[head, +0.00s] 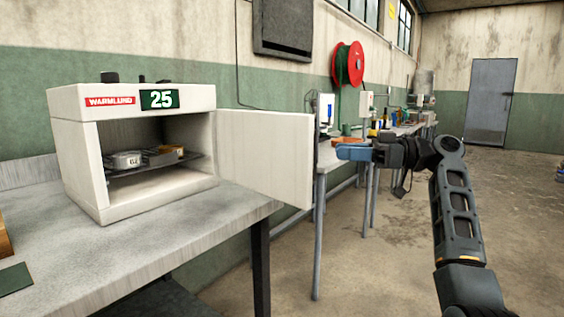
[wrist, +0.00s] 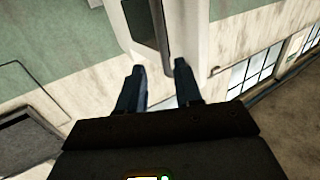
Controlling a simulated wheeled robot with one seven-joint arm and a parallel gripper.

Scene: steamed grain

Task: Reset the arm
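My arm reaches up from the lower right of the head view. My gripper (head: 340,152) has blue fingers and points left toward the free edge of the oven door (head: 265,150), with a small gap visible between them. In the wrist view my gripper (wrist: 160,66) has its two fingers apart, with nothing held between them. A pale panel with a dark strip (wrist: 148,25), probably the door edge and handle, lies beyond the fingertips. The white oven (head: 150,100) has its door swung wide open and its display reads 25.
A round tin (head: 126,160) and other small containers (head: 163,157) sit on the oven's rack. The oven stands on a grey table (head: 170,235). A second bench with several items lies behind my gripper. Open floor (head: 390,260) lies between the table and my arm.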

